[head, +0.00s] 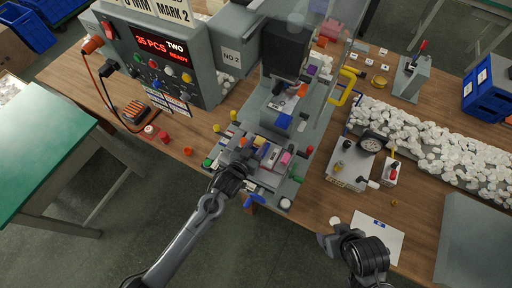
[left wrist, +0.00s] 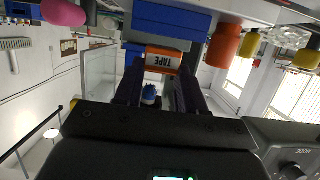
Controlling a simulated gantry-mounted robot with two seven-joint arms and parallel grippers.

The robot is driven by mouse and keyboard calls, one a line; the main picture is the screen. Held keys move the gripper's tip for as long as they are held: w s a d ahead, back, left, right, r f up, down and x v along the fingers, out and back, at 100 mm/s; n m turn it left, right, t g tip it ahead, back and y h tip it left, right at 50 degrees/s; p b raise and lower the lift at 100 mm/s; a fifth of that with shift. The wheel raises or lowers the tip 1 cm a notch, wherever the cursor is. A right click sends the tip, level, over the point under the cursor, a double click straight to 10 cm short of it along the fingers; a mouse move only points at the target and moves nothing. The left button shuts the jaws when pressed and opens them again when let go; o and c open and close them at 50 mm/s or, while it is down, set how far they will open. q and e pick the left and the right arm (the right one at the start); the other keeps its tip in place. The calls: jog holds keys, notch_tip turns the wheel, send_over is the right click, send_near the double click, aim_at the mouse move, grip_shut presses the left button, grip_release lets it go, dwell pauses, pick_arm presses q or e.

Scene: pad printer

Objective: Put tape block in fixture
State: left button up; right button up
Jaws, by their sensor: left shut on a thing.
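The grey control box (head: 205,75) stands left of the printer. A yellow handle (head: 343,86) sticks out at the printer's right. A long tray of white pieces (head: 440,150) lies on the right. A white paper (head: 378,236) is near my right gripper.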

pick_arm(q)
jog(key=shift+f, duration=0.9)
jog(key=o, duration=1)
jog(key=shift+o, duration=0.2)
